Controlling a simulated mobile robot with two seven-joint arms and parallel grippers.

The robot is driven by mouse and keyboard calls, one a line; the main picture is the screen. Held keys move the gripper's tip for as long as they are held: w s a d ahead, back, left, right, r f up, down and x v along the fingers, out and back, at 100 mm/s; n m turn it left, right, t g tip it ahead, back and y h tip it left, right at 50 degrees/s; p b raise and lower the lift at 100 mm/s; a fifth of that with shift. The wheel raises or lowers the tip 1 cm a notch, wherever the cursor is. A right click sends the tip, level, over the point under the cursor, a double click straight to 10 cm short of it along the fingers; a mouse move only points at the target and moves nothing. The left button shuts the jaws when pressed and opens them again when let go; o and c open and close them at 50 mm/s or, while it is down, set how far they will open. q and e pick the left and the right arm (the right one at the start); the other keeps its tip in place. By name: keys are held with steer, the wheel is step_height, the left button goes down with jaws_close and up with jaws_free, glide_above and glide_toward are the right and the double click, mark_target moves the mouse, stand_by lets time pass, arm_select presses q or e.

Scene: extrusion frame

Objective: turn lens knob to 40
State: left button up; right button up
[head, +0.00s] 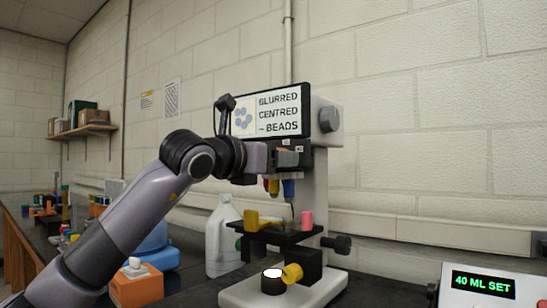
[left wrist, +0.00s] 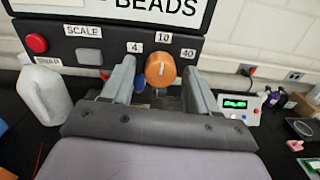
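The orange lens knob (left wrist: 160,70) is on the front of the microscope's dark panel (left wrist: 108,48) in the left wrist view. Its white mark points about straight up, towards the label 10 (left wrist: 163,37). The label 4 (left wrist: 134,47) is to its left and the label 40 (left wrist: 188,53) to its right. My left gripper (left wrist: 160,82) is open, its fingers on either side of the knob with small gaps. In the head view my left gripper (head: 283,157) is at the microscope head and largely hides the knob. My right gripper is not in view.
The microscope screen (head: 278,112) reads "BLURRED CENTRED – BEADS". Below is the stage (head: 285,236) with a pink piece (head: 307,220). A white jug (head: 223,238) stands left of it. A device (head: 490,286) at right shows "40 ML SET". A red button (left wrist: 36,43) is on the panel.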

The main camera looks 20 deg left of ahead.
arm_select(q)
steer(key=c, duration=0.9)
steer(key=shift+o, duration=0.3)
steer(key=shift+m, duration=0.4)
steer(key=shift+r+m, duration=0.1)
steer(key=shift+m, duration=5.4)
steer(key=o, duration=1)
steer(key=shift+a, duration=0.1)
